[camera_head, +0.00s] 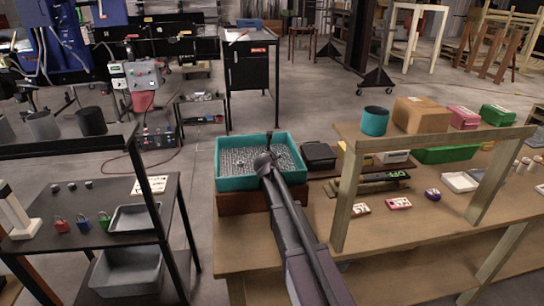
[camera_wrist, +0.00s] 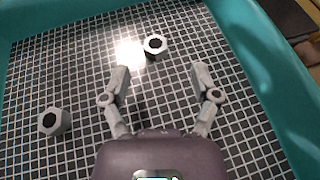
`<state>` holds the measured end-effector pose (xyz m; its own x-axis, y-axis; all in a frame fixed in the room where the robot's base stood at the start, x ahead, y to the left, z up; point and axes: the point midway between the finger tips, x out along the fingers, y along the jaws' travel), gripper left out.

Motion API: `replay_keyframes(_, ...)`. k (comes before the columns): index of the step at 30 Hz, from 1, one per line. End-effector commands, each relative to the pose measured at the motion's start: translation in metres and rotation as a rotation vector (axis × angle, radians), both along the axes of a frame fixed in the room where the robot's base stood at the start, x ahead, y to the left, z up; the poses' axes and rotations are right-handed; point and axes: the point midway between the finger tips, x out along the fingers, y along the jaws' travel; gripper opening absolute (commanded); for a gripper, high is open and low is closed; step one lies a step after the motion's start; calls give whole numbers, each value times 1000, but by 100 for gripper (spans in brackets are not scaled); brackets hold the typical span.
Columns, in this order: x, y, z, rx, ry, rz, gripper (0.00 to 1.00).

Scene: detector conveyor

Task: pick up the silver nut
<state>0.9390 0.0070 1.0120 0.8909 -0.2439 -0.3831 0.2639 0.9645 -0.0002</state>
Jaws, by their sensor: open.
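Two grey metallic hex nuts with dark holes lie on a dark gridded floor inside a teal tray (camera_wrist: 18,85). One nut (camera_wrist: 155,46) is at the upper middle of the wrist view, just beyond the gap between my fingertips. The other nut (camera_wrist: 54,122) is at the left, outside my left finger. Both look silver-grey, and I cannot tell them apart by colour. My gripper (camera_wrist: 160,76) is open and empty above the tray floor.
The tray stands on a brown block (camera_head: 240,203) on the wooden workbench (camera_head: 290,242). A black box (camera_head: 318,155) sits close at its right. A wooden shelf frame (camera_head: 347,205) stands further right. A dark shelf with padlocks (camera_head: 83,223) is at the left.

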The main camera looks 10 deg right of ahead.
Motion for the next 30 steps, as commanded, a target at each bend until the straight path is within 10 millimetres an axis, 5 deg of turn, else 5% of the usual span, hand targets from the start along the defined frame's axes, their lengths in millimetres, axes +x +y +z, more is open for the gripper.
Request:
replay_keyframes(10,4,1,-2,0,0,1,79)
replay_keyframes(22,42,-4,-19,0,0,1,79)
replay_keyframes(30,47,-6,-20,0,-1,2,79)
